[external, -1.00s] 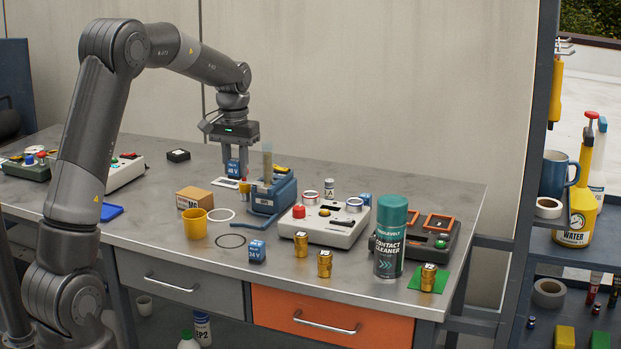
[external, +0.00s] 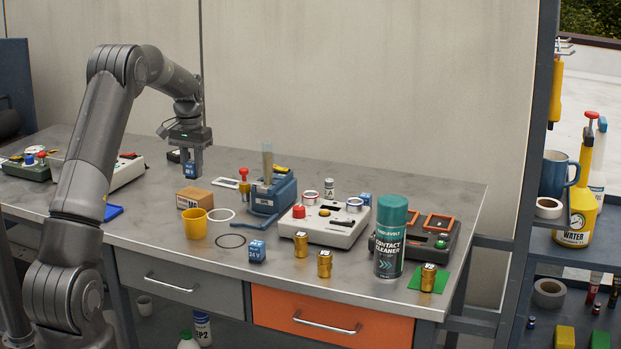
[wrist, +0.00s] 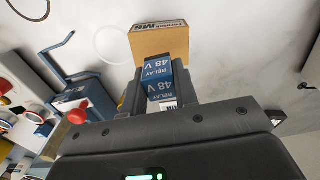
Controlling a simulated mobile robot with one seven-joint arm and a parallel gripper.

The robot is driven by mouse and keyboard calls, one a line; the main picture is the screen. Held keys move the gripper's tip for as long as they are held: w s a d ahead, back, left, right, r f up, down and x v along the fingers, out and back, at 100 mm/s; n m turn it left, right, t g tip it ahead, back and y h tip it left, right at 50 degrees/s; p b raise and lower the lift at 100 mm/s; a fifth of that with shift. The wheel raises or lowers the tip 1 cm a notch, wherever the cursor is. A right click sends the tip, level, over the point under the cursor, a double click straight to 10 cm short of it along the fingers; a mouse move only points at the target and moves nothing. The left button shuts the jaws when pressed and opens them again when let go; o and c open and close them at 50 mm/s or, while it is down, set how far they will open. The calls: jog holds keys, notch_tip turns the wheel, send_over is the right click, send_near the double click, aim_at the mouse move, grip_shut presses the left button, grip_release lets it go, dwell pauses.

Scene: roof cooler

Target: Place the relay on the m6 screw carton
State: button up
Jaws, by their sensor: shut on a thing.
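My gripper (external: 190,168) is shut on a small blue relay and holds it above the table, just behind the carton in the external view. The relay (external: 190,171) also shows in the wrist view (wrist: 160,77), where its label reads "RELAY 48 V". The M6 screw carton (external: 194,198) is a brown box lying on the table, with nothing on its top. In the wrist view the carton (wrist: 158,42) appears beyond the relay, which hides its lower edge. The relay and the carton look apart.
A yellow cup (external: 197,224) stands right in front of the carton, with a white ring (external: 221,215) beside it. A blue vise-like tool (external: 273,192) stands to the right. Another blue relay (external: 257,251), marked 24 V, sits near the front edge.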

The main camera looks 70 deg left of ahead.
aim_at(193, 179)
jog(key=shift+f, duration=1.95)
jog(key=shift+f, duration=0.15)
jog(key=o, duration=1)
jog(key=shift+c, duration=0.2)
notch_tip(193, 179, up, 12)
jog(key=shift+r, duration=0.15)
